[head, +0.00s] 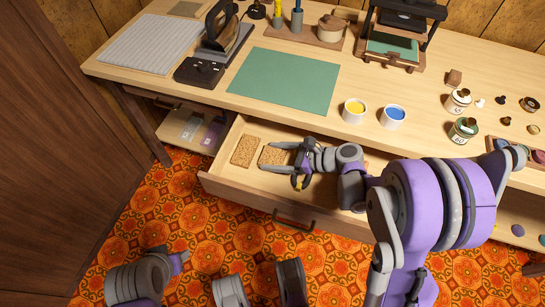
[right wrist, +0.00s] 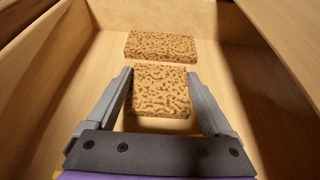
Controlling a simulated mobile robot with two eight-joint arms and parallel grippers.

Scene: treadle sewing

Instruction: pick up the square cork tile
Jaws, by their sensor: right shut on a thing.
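The square cork tile (right wrist: 160,92) is speckled tan and brown. It lies in an open drawer (head: 233,183), between the fingers of my right gripper (right wrist: 160,74), which is shut on it. In the head view the tile (head: 271,156) shows partly, its right part hidden by the right gripper (head: 268,157). A second cork piece (right wrist: 160,46) lies just beyond it in the right wrist view, and to its left in the head view (head: 245,150); it is apart from the fingers. My left gripper is not visible; only arm links show at lower left.
The drawer's walls stand around the tiles, and the desk top (head: 215,99) overhangs behind. On it, a yellow paint pot (head: 354,110) and a blue one (head: 393,116) stand near the edge by my right arm. A green mat (head: 285,80) lies behind.

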